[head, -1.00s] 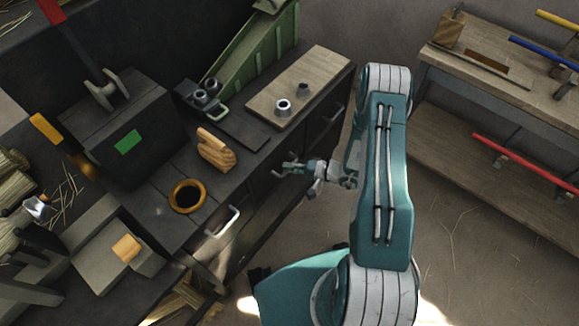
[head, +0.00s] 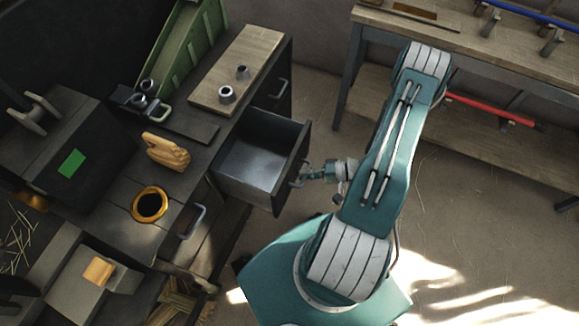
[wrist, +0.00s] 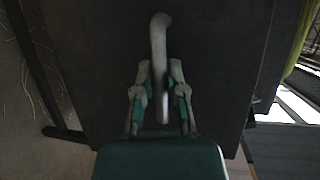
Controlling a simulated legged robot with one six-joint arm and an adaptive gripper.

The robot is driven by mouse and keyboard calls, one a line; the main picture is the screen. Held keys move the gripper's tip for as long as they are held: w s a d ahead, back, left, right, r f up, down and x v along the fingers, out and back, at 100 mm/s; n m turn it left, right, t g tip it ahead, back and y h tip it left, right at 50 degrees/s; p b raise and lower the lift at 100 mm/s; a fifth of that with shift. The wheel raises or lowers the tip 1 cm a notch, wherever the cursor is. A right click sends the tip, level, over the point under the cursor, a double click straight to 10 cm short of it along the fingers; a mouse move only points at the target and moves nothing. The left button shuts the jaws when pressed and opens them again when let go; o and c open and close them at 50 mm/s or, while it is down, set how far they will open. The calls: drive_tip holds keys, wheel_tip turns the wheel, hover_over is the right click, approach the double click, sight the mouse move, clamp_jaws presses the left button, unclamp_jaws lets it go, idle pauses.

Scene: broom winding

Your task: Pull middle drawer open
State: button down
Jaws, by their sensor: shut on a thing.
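The middle drawer (head: 262,152) is pulled well out of the dark workbench in the head view, and its grey inside looks empty. My gripper (head: 304,176) is at the drawer's front face. In the wrist view my gripper (wrist: 157,88) has its two fingers on either side of the pale bar handle (wrist: 159,50) and is shut on it. The dark drawer front (wrist: 215,60) fills most of the wrist view behind the handle.
A tan wooden hand-shaped piece (head: 165,152) and a brass-rimmed hole (head: 150,204) are nearer. Another handle (head: 191,222) sticks out at the lower left. A second bench (head: 470,40) stands at the right, with open floor between.

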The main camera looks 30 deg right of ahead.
drive_tip(key=shift+s+d+f, duration=0.15)
drive_tip(key=shift+s+d, duration=0.3)
drive_tip(key=shift+s, duration=0.3)
drive_tip(key=c, duration=0.7)
unclamp_jaws()
drive_tip(key=v, duration=1.2)
drive_tip(key=shift+w, duration=0.1)
